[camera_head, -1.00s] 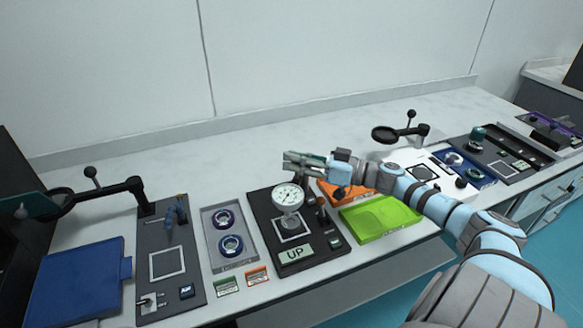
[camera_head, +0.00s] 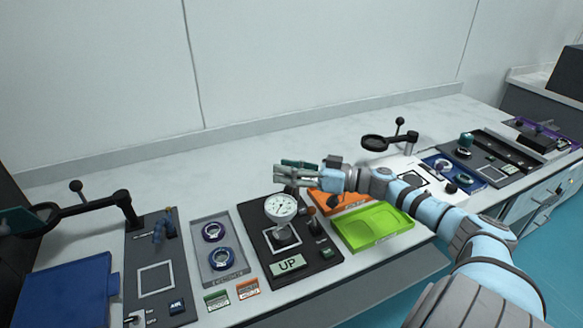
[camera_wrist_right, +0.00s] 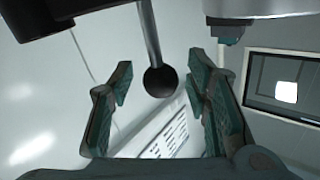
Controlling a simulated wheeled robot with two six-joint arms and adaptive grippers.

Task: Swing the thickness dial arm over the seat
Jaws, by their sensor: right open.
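The round white dial gauge (camera_head: 280,207) stands above a black plate (camera_head: 252,222) with a white square outline; a display on it reads UP (camera_head: 287,264). From this angle the dial overlaps the square, and I cannot tell whether it is truly over the seat. My right gripper (camera_head: 283,170) is just behind the dial, fingers pointing left. In the right wrist view its teal fingers (camera_wrist_right: 160,95) are open, with a black ball knob (camera_wrist_right: 160,80) on a thin rod between them, apparently untouched.
A grey tray with two dark rings (camera_head: 237,258) lies left of the plate. Orange (camera_head: 350,207) and green (camera_head: 383,222) trays lie right, under my right arm. Magnifier arms stand at the left (camera_head: 95,208) and right (camera_head: 375,143). The rear of the bench is clear.

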